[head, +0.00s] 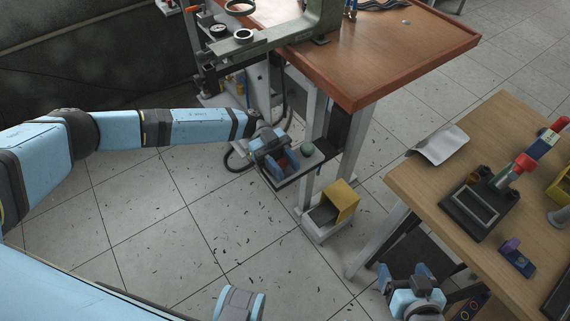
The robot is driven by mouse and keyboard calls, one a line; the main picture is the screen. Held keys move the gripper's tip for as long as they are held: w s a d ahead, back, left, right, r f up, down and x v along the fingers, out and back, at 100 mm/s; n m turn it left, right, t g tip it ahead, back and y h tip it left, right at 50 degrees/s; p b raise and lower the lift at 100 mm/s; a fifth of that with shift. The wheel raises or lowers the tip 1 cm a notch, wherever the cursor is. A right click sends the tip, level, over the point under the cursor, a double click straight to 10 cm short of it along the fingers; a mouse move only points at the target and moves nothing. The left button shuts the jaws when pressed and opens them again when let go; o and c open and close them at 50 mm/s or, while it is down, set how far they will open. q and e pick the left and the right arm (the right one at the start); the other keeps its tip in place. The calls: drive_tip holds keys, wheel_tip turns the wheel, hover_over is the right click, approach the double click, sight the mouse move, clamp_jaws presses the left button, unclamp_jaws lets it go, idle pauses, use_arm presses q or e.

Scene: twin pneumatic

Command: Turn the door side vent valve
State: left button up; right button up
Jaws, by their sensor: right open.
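No part is clearly recognisable as the door side vent valve. My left gripper (284,164) is beside a small dark shelf (299,172) fixed under the red-brown table. Something reddish shows at its fingers, but I cannot tell whether it is held or whether the fingers are shut. A small orange-red handle (192,9) and a round gauge (218,30) show at the upper left, far from the gripper. My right gripper (405,274) is open and empty, low by the wooden table's front left.
The red-brown table (425,50) carries a green-grey machine frame (270,38). A yellow-flapped pedal box (343,200) stands on the floor by its leg. The wooden table (425,185) at right holds a black device (480,205) and paper (440,146). The tiled floor at left is clear apart from dark shavings.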

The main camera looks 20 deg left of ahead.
use_arm(q)
drive_tip(key=o, duration=0.4)
drive_tip(key=shift+o, duration=0.2)
drive_tip(key=b+v, duration=0.1)
drive_tip(key=v, duration=1.2)
drive_tip(key=shift+w+a, duration=0.2)
drive_tip(key=shift+a, duration=0.1)
use_arm(e)
drive_tip(key=shift+a, duration=0.1)
drive_tip(key=shift+f, duration=0.1)
